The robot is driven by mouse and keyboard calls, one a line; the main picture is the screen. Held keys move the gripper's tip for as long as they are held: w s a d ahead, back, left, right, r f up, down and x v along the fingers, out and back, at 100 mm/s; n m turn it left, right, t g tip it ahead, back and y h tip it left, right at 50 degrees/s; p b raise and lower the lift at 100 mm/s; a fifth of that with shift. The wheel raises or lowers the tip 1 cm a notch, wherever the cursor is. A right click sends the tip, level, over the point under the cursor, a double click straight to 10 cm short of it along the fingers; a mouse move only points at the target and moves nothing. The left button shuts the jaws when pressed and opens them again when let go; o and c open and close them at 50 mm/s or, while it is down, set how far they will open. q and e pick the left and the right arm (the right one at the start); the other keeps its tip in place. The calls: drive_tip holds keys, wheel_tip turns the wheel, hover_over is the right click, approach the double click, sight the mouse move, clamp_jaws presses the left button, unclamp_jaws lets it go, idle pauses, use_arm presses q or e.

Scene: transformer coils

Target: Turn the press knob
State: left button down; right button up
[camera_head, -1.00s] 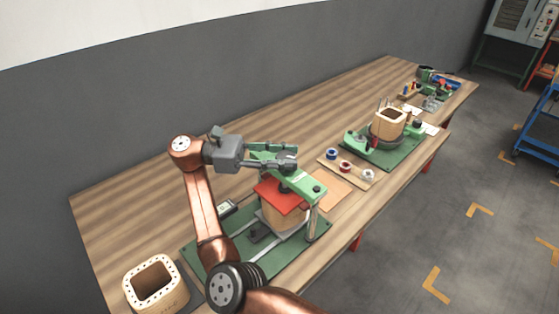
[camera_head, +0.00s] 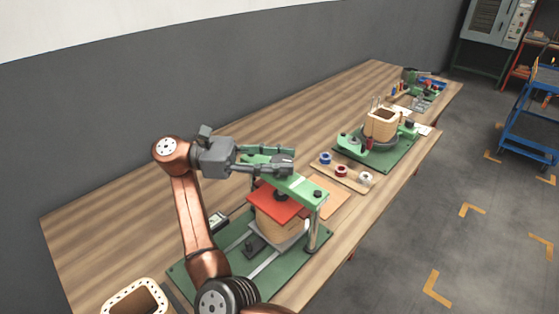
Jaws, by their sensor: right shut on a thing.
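The press stands on a green base plate (camera_head: 235,278) at the near part of the bench. Its green crossbar (camera_head: 306,187) runs over a red plate (camera_head: 276,204), which lies on top of a wooden coil (camera_head: 277,229). A post (camera_head: 313,228) holds the bar's near end. My right gripper (camera_head: 288,158) reaches over the crossbar from the left, with its fingers around the press knob. It is shut on the knob, which is mostly hidden by the fingers. My left gripper is not in view.
A wooden coil former (camera_head: 135,296) stands at the bottom left. Right of the press are a spool board (camera_head: 346,174) and a second green fixture (camera_head: 378,154) holding a wooden former. More tools lie at the far end. The bench's back left is clear.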

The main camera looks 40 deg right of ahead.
sight(281, 160)
drive_tip(key=o, duration=1.2)
drive_tip(key=shift+c, duration=0.2)
wheel_tip(281, 160, up, 10)
